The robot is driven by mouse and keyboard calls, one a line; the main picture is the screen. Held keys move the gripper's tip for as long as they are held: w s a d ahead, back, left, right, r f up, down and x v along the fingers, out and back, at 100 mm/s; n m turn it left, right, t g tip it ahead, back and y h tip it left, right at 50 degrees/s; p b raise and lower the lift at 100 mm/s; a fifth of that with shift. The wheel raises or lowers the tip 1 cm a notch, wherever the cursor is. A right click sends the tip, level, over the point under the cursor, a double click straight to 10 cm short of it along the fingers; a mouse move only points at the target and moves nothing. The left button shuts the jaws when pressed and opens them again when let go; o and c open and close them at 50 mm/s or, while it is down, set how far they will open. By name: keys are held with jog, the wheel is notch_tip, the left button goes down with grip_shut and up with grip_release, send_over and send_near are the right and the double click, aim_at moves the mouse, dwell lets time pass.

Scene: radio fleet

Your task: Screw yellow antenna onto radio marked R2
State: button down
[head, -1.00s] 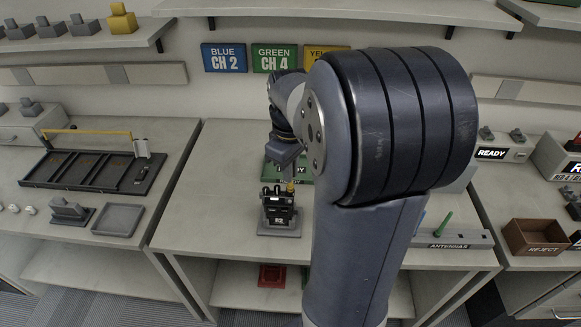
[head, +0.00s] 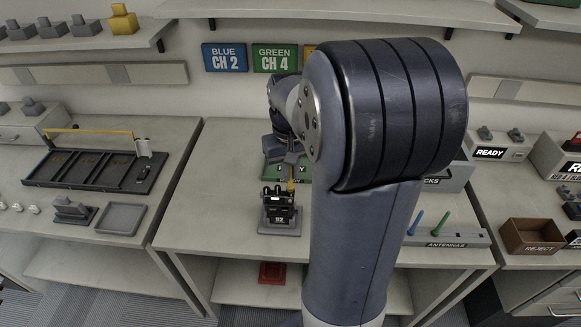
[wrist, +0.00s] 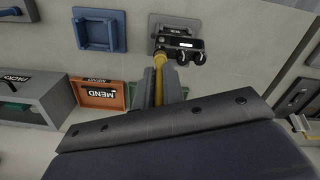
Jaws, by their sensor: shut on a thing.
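The black radio (head: 279,207) stands upright in a grey holder (head: 279,230) on the middle table; a small label on its front seems to read R2. My gripper (head: 291,163) is just above it, shut on the yellow antenna (head: 291,182). The antenna points down at the radio's top right corner. In the wrist view the yellow antenna (wrist: 160,66) runs from between my fingers (wrist: 159,88) to the radio (wrist: 180,46). Its tip appears to meet the radio top; I cannot tell whether the thread is engaged.
An antenna rack (head: 445,240) holds a blue antenna (head: 415,223) and a green antenna (head: 440,223) at right. A green tray (head: 271,172) lies behind the radio. A brown reject bin (head: 532,238) is on the right table. My arm hides the table's middle right.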

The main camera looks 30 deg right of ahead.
jog(key=shift+m, duration=0.3)
jog(key=shift+m, duration=0.4)
jog(key=c, duration=1.9)
grip_release()
jog(key=shift+m, duration=0.3)
jog(key=shift+c, duration=0.2)
jog(key=o, duration=0.5)
notch_tip(320, 180, up, 11)
jog(key=shift+a+f, duration=0.1)
jog(key=shift+f, duration=0.1)
